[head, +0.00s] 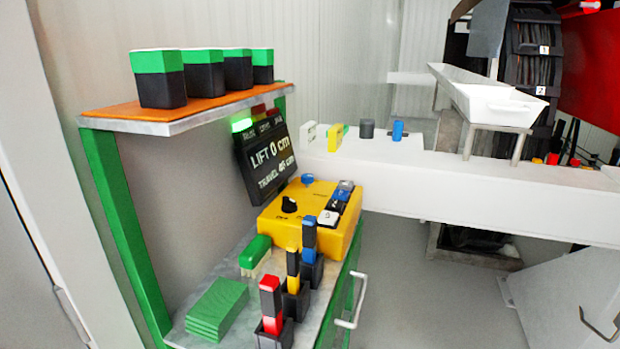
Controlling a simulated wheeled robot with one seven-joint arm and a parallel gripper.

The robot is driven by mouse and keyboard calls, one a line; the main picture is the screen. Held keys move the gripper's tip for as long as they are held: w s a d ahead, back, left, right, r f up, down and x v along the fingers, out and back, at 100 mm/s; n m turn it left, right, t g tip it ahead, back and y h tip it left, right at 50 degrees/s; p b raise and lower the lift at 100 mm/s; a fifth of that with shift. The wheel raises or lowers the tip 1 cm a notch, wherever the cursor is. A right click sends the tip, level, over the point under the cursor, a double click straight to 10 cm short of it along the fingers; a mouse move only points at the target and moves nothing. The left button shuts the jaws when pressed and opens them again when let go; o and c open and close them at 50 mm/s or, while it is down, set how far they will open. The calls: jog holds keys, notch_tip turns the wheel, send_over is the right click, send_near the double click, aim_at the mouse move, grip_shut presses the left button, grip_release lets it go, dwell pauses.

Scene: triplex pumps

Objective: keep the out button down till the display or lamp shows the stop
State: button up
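A yellow control box (312,228) sits on the grey bench at the centre. It carries a black knob (289,204), a round blue button (308,180) and a row of push buttons (338,200) along its right side. Their labels are too small to read, so I cannot tell which is the out button. Behind the box a tilted black display (265,160) reads "LIFT 0 cm" and a travel figure that looks like 48 cm. Above it a green lamp (241,124) is lit; the reddish lamps (259,111) beside it look dark. My gripper is not in view.
Black-and-green blocks (158,78) stand on an orange shelf above the bench. Green plates (217,310), a green brush (255,256) and several holders with coloured handles (271,305) crowd the bench front. A white beam (450,183) runs right, bearing a white trough (490,99).

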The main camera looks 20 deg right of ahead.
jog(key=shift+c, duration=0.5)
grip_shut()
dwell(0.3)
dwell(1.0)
